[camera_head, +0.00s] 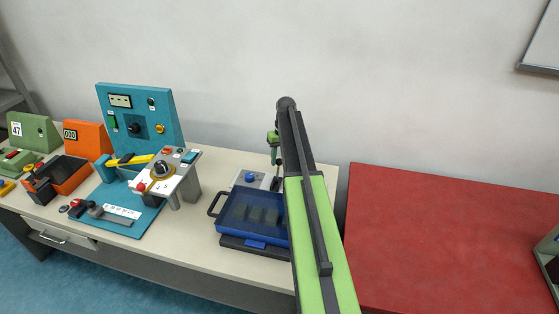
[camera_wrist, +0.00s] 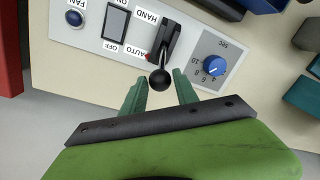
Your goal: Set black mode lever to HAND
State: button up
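The black mode lever (camera_wrist: 160,80) shows in the wrist view with its ball knob toward the AUTO label. Its dark slot (camera_wrist: 171,38) runs from beside AUTO to beside HAND on a light plate (camera_wrist: 124,47). My gripper (camera_wrist: 161,76) is open, with one green finger on each side of the knob and gaps between them and it. I cannot tell whether the fingertips are level with the knob in depth. In the head view my gripper (camera_head: 274,150) is over the small control box (camera_head: 249,180) at the back of the table; the lever is hidden there.
In the head view a blue tray (camera_head: 231,217) stands in front of the box. A red table (camera_head: 450,240) is at the right.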

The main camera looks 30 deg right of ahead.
grip_shut()
dwell(1.1)
